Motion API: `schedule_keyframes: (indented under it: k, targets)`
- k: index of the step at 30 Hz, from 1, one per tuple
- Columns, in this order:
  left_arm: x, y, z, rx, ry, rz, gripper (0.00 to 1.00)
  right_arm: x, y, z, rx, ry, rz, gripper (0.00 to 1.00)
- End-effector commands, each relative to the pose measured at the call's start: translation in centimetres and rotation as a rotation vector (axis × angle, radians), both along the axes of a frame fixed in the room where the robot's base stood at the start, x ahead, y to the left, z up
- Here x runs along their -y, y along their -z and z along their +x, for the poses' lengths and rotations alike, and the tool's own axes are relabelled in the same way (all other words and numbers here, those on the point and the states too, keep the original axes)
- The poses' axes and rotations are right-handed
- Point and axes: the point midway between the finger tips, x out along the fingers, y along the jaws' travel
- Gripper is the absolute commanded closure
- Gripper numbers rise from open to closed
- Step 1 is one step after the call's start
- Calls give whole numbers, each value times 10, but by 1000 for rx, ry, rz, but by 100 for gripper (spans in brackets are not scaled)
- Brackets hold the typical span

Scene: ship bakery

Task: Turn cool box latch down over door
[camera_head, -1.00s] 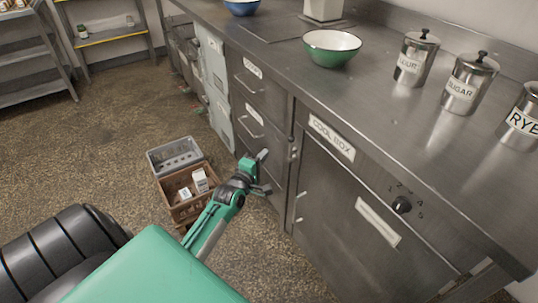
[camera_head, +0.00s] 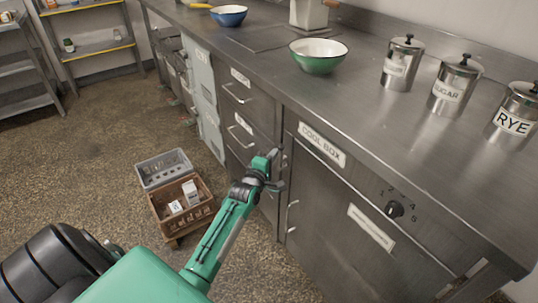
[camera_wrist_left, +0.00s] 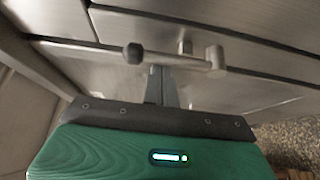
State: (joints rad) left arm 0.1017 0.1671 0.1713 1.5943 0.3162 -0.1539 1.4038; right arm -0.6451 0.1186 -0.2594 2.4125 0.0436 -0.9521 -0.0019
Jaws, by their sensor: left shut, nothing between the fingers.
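The cool box door (camera_head: 330,215) is the steel front under the COOL BOX label (camera_head: 322,146), and it looks shut. In the left wrist view the latch (camera_wrist_left: 175,59) is a short metal bar with a black knob at its left end and a round metal boss at its right end. My left gripper (camera_head: 279,172) is at the door's left edge and hides most of the latch in the head view. In the left wrist view its shut fingers (camera_wrist_left: 163,86) reach up to just below the bar; I cannot tell whether they touch it. My right gripper is out of view.
A pull handle (camera_head: 291,216) stands out below the gripper. Drawers (camera_head: 240,132) lie to the left. A brown crate (camera_head: 178,226) and a grey crate (camera_head: 165,169) are on the floor. A green bowl (camera_head: 318,62) and labelled canisters (camera_head: 454,86) stand on the counter.

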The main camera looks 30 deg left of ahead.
Motion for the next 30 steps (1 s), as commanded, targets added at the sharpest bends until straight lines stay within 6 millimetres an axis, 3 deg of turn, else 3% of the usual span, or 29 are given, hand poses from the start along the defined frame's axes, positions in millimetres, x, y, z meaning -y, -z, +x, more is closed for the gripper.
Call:
schedule_keyframes:
  k: [30]
  targets:
    - [7, 0, -3, 44, 0, 105, 100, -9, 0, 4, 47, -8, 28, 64]
